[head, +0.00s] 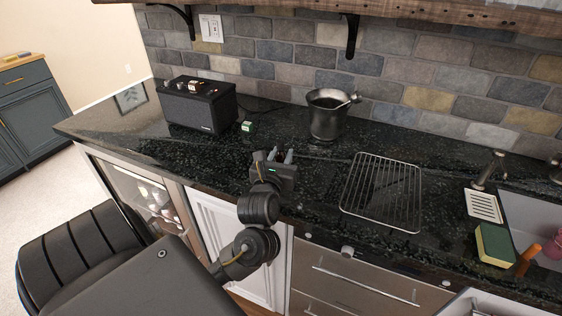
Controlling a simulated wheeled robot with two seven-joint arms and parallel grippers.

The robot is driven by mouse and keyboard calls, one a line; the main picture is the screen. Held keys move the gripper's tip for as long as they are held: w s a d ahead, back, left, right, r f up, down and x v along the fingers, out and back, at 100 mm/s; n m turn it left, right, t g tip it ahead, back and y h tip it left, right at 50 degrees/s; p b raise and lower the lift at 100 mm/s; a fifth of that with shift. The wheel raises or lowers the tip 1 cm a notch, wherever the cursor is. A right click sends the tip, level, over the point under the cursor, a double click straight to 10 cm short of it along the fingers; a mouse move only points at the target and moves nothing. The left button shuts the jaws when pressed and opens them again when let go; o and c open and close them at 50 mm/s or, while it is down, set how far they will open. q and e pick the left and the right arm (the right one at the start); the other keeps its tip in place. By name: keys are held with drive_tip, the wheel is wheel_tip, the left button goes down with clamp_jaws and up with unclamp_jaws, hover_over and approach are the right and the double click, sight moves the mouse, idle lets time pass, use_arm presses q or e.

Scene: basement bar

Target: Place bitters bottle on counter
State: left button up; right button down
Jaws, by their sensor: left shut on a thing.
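My left gripper (280,156) reaches over the front part of the black stone counter (210,160), near the middle of the picture. Its fingers are shut on a small dark thing, probably the bitters bottle (281,154), which shows only as a dark, slightly reddish patch between the fingertips. The gripper hides most of it. I cannot tell whether its base touches the counter. My right gripper is not in view.
A black speaker (199,108) and a small green-and-white box (248,127) stand behind and left. A metal bucket (327,118) stands behind and right. A wire rack (382,190), sponge (494,244) and sink (535,217) lie right. Counter left of the gripper is clear.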

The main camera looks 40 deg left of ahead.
use_arm(q)
drive_tip(key=shift+a, duration=0.15)
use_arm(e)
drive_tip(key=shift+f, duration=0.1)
